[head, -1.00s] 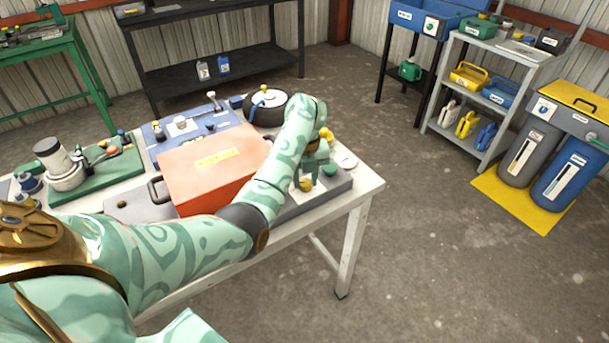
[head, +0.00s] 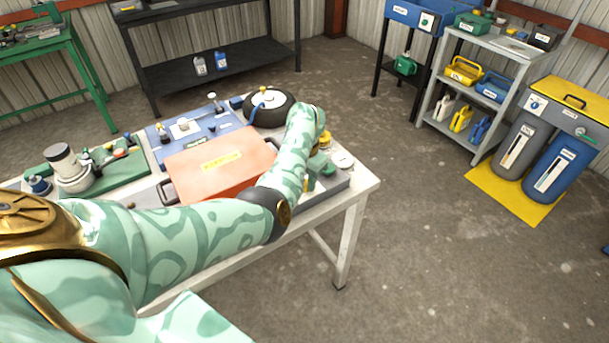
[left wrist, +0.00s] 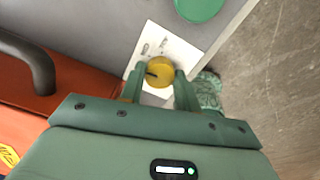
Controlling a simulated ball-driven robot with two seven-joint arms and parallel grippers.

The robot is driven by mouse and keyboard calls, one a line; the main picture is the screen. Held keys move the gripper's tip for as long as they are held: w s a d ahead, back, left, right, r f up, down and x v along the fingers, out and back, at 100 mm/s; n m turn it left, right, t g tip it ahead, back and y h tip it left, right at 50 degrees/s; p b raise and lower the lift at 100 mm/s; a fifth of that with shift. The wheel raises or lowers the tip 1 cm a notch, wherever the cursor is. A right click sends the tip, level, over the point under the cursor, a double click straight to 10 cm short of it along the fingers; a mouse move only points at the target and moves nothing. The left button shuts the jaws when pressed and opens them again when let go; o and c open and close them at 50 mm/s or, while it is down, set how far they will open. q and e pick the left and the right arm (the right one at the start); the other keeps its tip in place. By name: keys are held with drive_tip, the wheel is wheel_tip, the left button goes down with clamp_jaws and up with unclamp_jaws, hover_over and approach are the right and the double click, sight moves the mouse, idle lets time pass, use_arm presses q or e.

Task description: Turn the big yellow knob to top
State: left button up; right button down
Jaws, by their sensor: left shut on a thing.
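The big yellow knob (left wrist: 161,70) sits on a white label plate (left wrist: 186,52) with small dark print, in the left wrist view. A dark mark shows on the knob's left side. My left gripper (left wrist: 160,84) has one finger on each side of the knob and is shut on it. In the head view my left gripper (head: 316,174) is at the right end of the table, low over the grey panel (head: 326,192). My arm and gripper largely hide the knob there. My right gripper is not in view.
An orange-red case (head: 218,168) with a dark handle (left wrist: 32,62) lies close beside the gripper. A green disc (left wrist: 200,8) is just past the label plate. A black round tank (head: 270,112) stands behind on the white table (head: 358,188). Open floor lies right.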

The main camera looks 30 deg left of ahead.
use_arm(q)
drive_tip(key=m+p, duration=0.1)
drive_tip(key=m, duration=0.2)
drive_tip(key=shift+r+m+p, duration=0.15)
drive_tip(key=shift+m+p, duration=0.15)
drive_tip(key=shift+m, duration=0.1)
drive_tip(key=m+p, duration=0.1)
drive_tip(key=m, duration=0.2)
drive_tip(key=shift+m, duration=0.3)
drive_tip(key=m+p, duration=0.1)
drive_tip(key=m, duration=0.2)
drive_tip(key=shift+p, duration=0.3)
drive_tip(key=shift+m+p, duration=0.4)
drive_tip(key=shift+m, duration=1.7)
drive_tip(key=o, duration=1)
